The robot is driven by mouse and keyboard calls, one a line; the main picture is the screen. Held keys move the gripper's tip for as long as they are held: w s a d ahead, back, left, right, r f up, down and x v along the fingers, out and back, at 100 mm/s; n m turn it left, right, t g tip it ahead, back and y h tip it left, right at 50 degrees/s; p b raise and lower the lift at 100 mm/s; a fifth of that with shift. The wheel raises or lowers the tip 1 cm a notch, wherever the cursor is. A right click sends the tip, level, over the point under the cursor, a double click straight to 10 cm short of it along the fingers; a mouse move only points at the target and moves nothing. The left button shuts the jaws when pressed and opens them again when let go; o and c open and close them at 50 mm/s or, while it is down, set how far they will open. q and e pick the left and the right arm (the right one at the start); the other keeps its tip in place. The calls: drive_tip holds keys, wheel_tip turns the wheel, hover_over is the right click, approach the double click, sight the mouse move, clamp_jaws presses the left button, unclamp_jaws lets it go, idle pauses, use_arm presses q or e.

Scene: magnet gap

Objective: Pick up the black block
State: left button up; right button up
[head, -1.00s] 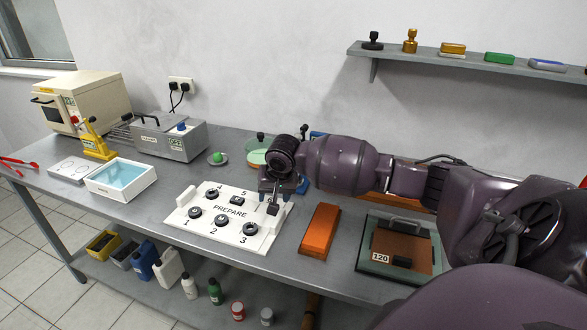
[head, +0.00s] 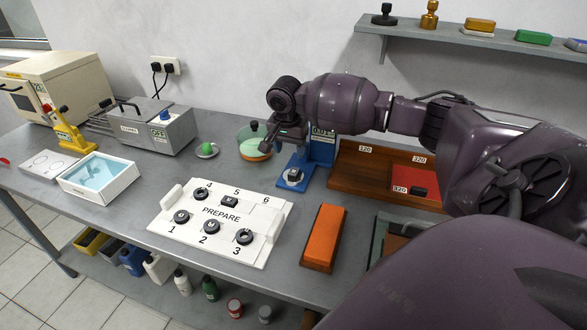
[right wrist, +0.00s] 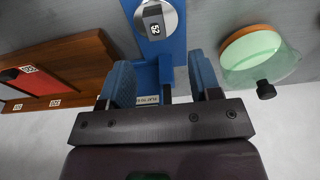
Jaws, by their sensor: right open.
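A small black block (head: 294,175) with a white label sits on a silver disc on the blue stand (head: 291,187). It also shows at the top of the right wrist view (right wrist: 153,20), between but beyond the fingertips. My right gripper (head: 284,140) is above and slightly behind the block, apart from it. In the right wrist view my right gripper (right wrist: 162,78) has its two blue fingers spread with nothing between them. My left gripper is not in view.
The blue stand's upright (head: 322,148) is close to my right gripper. A green-topped round dish (head: 255,150) stands left of it. A brown tray (head: 360,185) with a red panel is to the right, an orange block (head: 324,236) in front.

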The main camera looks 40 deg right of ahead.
sight(294, 171)
drive_tip(key=f, duration=0.3)
drive_tip(key=shift+w+d+f, duration=0.1)
drive_tip(key=shift+d+f, duration=0.05)
drive_tip(key=shift+d, duration=0.15)
drive_tip(key=f, duration=0.2)
drive_tip(key=f+b, duration=0.1)
drive_tip(key=f, duration=0.1)
drive_tip(key=shift+d, duration=0.4)
drive_tip(key=shift+d+f, duration=0.1)
drive_tip(key=shift+f, duration=0.4)
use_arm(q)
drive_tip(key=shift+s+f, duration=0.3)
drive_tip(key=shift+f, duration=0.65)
use_arm(e)
drive_tip(key=shift+c, duration=0.2)
clamp_jaws()
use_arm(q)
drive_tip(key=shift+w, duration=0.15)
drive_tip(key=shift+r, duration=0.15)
use_arm(e)
drive_tip(key=shift+r, duration=0.1)
